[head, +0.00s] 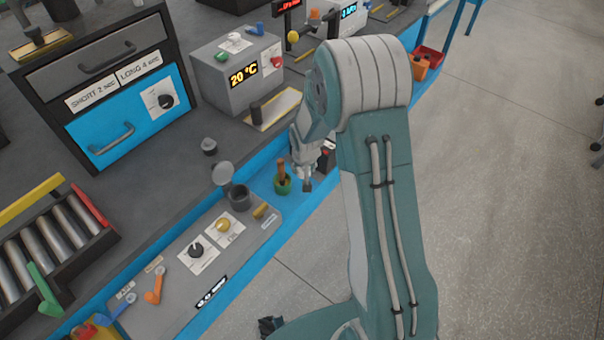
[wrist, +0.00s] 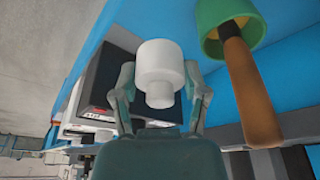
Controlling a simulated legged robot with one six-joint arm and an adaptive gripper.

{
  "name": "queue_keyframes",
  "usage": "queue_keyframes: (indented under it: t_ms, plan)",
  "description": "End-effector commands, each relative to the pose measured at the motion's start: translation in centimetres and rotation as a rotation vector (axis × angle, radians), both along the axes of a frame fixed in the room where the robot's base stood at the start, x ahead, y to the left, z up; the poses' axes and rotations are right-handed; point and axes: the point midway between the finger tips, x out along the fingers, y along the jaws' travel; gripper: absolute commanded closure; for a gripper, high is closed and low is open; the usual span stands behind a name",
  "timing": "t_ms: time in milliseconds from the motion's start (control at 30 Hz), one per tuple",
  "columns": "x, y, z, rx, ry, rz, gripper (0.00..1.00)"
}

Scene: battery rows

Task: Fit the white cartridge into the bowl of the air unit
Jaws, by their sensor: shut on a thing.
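In the wrist view, the white cartridge (wrist: 158,62), a wide cylinder with a narrower end, sits between the two fingers of my gripper (wrist: 160,78). The fingers press on its sides. In the head view, my gripper (head: 307,175) hangs over the blue bench edge, right of the green pot; I cannot make out the cartridge there. A dark round cup (head: 240,198) stands on the grey panel, left of my gripper, with a grey round lid (head: 222,174) beside it. It looks like the air unit's bowl, but I cannot be sure. Its inside is dark.
A green pot (head: 282,187) with a wooden handle stands close to my gripper; it is large in the wrist view (wrist: 222,12). The grey panel (head: 185,290) has knobs and levers. A grey temperature box (head: 222,90) stands behind. Open floor lies to the right.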

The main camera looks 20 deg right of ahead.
Motion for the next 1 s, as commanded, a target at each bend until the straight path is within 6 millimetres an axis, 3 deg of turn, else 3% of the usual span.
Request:
queue_keyframes:
  t_ms: [300, 500, 833, 867, 1000]
  plan:
    - [1.9, -0.1, -2.5, 0.0, 0.0, 0.0, 0.82]
    - [1.9, -0.1, -5.3, 0.0, 0.001, 0.0, 0.82]
    - [1.9, -0.1, -5.6, 0.0, -0.001, 0.0, 0.82]
    - [1.9, -0.1, -5.5, 0.0, -0.001, 0.0, 0.29]
    - [1.9, -0.1, -5.5, 0.0, -0.001, 0.0, 0.28]
